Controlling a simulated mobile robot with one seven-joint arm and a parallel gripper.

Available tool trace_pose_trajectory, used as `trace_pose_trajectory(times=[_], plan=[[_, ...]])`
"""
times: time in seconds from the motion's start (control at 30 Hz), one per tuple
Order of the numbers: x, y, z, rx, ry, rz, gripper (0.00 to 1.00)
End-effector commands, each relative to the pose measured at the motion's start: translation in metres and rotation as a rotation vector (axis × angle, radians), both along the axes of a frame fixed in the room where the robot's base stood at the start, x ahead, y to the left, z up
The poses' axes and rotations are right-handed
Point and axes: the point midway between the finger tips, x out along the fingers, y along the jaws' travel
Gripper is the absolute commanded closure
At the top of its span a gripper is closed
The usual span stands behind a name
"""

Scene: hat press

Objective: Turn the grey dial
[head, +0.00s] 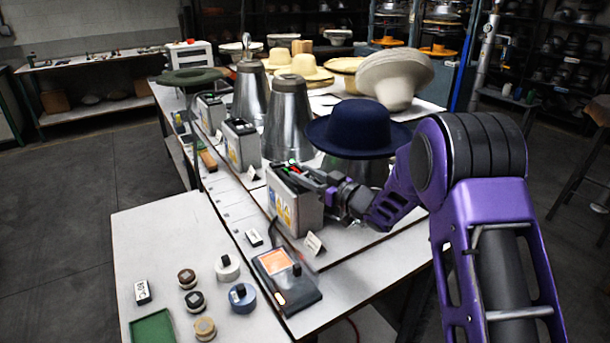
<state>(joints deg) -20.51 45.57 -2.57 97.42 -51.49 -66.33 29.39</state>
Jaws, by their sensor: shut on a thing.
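My purple arm reaches in from the right, and my gripper (304,174) is at the top of the nearest grey control box (306,214). The box has yellow and blue labels on its front. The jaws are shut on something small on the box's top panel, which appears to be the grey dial. The dial itself is hidden by the fingers, so its angle cannot be told. Small green and red spots show on the panel beside the fingers.
A navy hat (357,130) sits on a metal form just behind my gripper. Metal cones (289,120) and two more control boxes (242,144) stand farther back. A dark device with an orange screen (279,261) lies in front.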

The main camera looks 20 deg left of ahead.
Motion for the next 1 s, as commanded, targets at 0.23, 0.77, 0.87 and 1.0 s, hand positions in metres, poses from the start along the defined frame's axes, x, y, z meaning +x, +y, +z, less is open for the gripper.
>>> trace_pose_trajectory(times=[0.23, 0.77, 0.87, 1.0], plan=[[-0.0002, -0.0001, -0.0003, 0.000, 0.000, -0.003, 1.00], [-0.0023, 0.0009, -0.0046, 0.001, 0.001, -0.253, 1.00], [-0.0025, 0.0013, -0.0030, 0.000, 0.001, -0.319, 1.00], [-0.0027, 0.0016, -0.0016, -0.001, 0.003, -0.399, 1.00]])
